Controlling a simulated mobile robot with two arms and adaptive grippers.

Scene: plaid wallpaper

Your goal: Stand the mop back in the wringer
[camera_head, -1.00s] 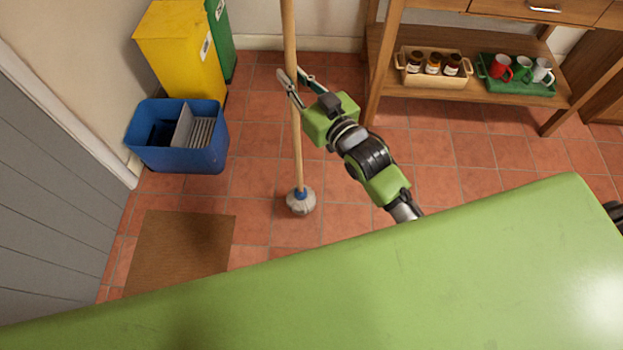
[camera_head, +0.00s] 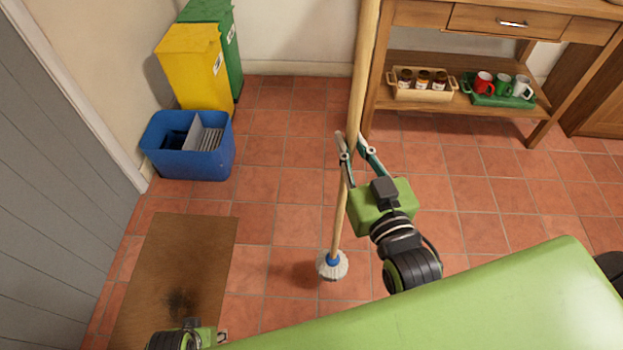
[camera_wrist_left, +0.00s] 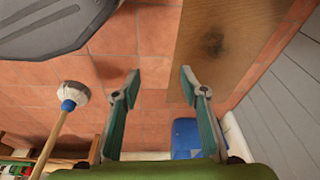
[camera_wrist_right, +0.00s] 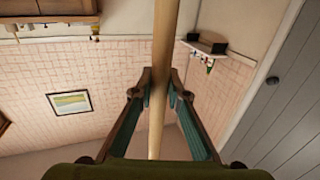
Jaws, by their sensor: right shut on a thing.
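The mop (camera_head: 366,60) has a long wooden handle, a blue collar and a grey-white head. My right gripper (camera_head: 352,140) is shut on the handle, which leans slightly; the right wrist view also shows the handle (camera_wrist_right: 162,60) between the fingers. The mop head (camera_head: 332,266) hangs over bare tiles, its shadow apart to the left. It also shows in the left wrist view (camera_wrist_left: 74,95). The blue bucket (camera_head: 190,166) with the grey slatted wringer (camera_head: 209,140) stands left, apart from the mop. My left gripper (camera_wrist_left: 158,85) is open and empty, low over the floor.
Yellow (camera_head: 192,70) and green (camera_head: 222,30) bins stand behind the bucket. A brown mat (camera_head: 190,250) with a dark stain lies in front of it. A wooden shelf table (camera_head: 455,112) with jars and mugs stands right. Tiles between mop and bucket are clear.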

